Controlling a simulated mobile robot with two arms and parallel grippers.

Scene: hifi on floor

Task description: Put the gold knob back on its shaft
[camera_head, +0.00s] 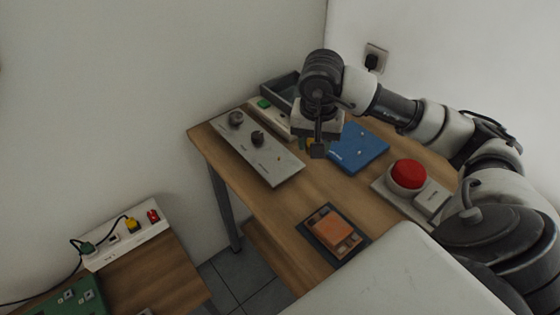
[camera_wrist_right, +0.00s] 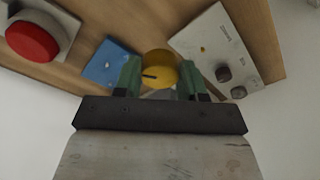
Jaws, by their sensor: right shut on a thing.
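The gold knob (camera_wrist_right: 160,68) is between the green fingertips of my right gripper (camera_wrist_right: 158,78), its round face with a dark pointer line showing in the wrist view. My right gripper (camera_head: 317,148) is shut on it, above the table between the hifi panel and the blue board; only a sliver of gold shows in the head view. The light grey hifi panel (camera_head: 275,172) carries two dark knobs (camera_head: 236,118) (camera_head: 257,138). A small bare shaft (camera_wrist_right: 203,49) stands on the panel beyond the dark knobs in the wrist view. My left gripper is not in view.
A blue board (camera_head: 358,147) lies right of the panel, then a red button (camera_head: 407,174) on a grey base. An orange block (camera_head: 333,229) sits on a dark pad in front. A dark tray (camera_head: 281,88) stands behind. The wood between panel and pad is clear.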

